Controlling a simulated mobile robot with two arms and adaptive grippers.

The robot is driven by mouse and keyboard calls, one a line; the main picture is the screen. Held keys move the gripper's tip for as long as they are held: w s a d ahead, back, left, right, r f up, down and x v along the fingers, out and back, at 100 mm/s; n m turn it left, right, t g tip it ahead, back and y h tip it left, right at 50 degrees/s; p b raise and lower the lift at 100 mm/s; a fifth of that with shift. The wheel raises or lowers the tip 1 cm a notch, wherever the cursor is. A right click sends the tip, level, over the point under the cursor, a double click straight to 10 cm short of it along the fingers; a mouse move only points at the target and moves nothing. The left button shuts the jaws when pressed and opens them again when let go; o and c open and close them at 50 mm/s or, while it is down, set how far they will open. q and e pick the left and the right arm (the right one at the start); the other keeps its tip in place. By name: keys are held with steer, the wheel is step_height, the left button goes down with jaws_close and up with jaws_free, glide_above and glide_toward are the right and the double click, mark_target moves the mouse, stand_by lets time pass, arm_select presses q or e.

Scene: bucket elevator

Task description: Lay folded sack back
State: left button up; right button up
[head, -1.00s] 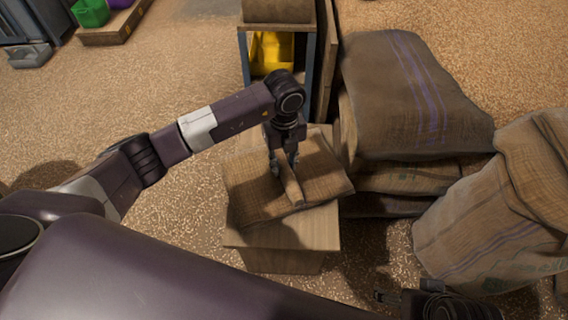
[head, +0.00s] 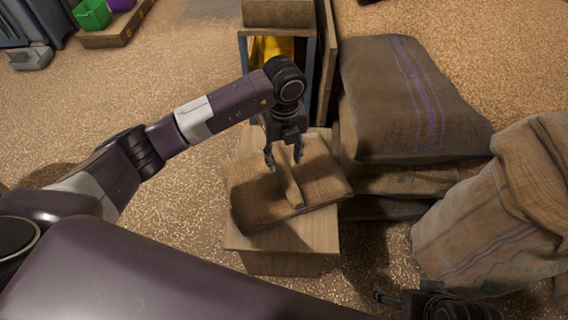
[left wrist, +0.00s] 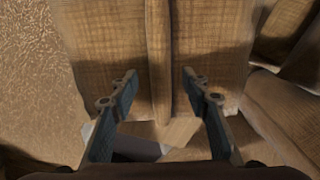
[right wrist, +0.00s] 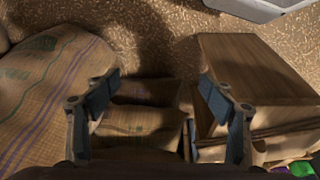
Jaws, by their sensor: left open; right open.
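The folded sack (head: 248,190) lies tilted across the top of a small wooden box (head: 300,238). A raised ridge (head: 289,185) runs along its middle. My left gripper (head: 284,160) is open just above the sack, its fingers on either side of the ridge and apart from it. In the left wrist view, the ridge (left wrist: 158,60) passes between the two open fingers (left wrist: 160,88). My right gripper (right wrist: 145,88) is open and empty in its wrist view, with stacked sacks and a wooden block beyond it.
A stack of full sacks (head: 405,100) stands right of the box, and a bulging upright sack (head: 490,215) is nearer on the right. A wooden stand with a yellow thing (head: 280,50) inside is behind. The grainy floor at left is mostly clear.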

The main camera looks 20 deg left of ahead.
mark_target(284, 168)
arm_select(q)
step_height(284, 168, up, 8)
steer(key=p, duration=0.1)
steer(key=shift+f, duration=0.25)
arm_select(e)
steer(key=x, duration=0.5)
steer(key=shift+s+a+f, duration=0.1)
steer(key=shift+s+f, duration=0.05)
steer(key=shift+f, duration=0.3)
